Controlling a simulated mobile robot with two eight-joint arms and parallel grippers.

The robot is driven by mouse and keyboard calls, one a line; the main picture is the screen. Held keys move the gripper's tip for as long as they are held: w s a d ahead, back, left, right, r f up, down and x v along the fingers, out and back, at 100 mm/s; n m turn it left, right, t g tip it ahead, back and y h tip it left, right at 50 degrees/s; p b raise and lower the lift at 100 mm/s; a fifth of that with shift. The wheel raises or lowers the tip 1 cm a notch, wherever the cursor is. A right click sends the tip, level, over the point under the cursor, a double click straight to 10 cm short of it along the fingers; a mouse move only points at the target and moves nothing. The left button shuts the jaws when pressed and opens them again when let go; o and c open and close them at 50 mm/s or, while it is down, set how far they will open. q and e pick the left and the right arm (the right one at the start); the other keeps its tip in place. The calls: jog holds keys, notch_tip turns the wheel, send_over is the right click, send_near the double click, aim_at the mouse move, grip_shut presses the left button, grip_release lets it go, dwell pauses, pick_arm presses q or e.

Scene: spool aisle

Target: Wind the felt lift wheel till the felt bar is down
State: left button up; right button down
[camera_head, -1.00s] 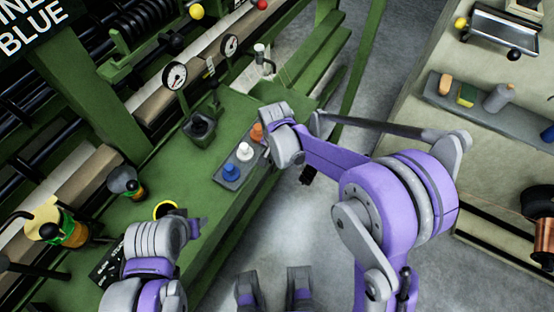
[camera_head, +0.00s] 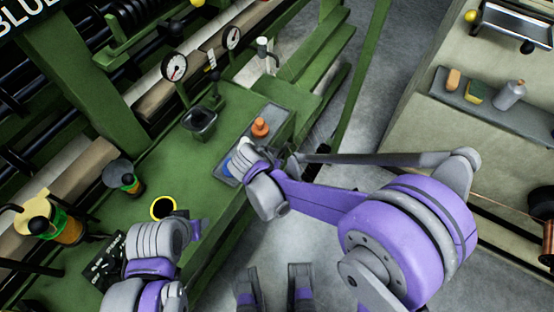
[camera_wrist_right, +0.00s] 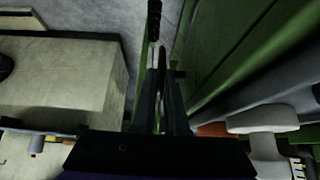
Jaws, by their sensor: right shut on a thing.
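My right gripper (camera_wrist_right: 160,60) is shut in the right wrist view, on a thin pale piece (camera_wrist_right: 150,72) beside the green bench. A black ribbed grip (camera_wrist_right: 154,18) shows just beyond its fingertips. I cannot tell whether these belong to the felt lift wheel, which I cannot clearly make out.
The orange knob (camera_head: 260,128) is clear; the wrist partly covers the others. A pale shelf (camera_head: 420,120) stands right, past open grey floor.

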dwell(0.4)
pick_arm(q)
jog(key=shift+f, duration=0.1)
pick_arm(e)
jog(key=c, duration=1.2)
grip_release()
jog(key=shift+c, duration=0.2)
pick_arm(q)
notch_tip(320, 180, up, 2)
jog(key=shift+r+p, duration=0.1)
jog(key=shift+p, duration=0.85)
pick_arm(e)
jog(key=v, duration=1.1)
jog(key=shift+a+f, duration=0.1)
jog(key=shift+f, duration=0.05)
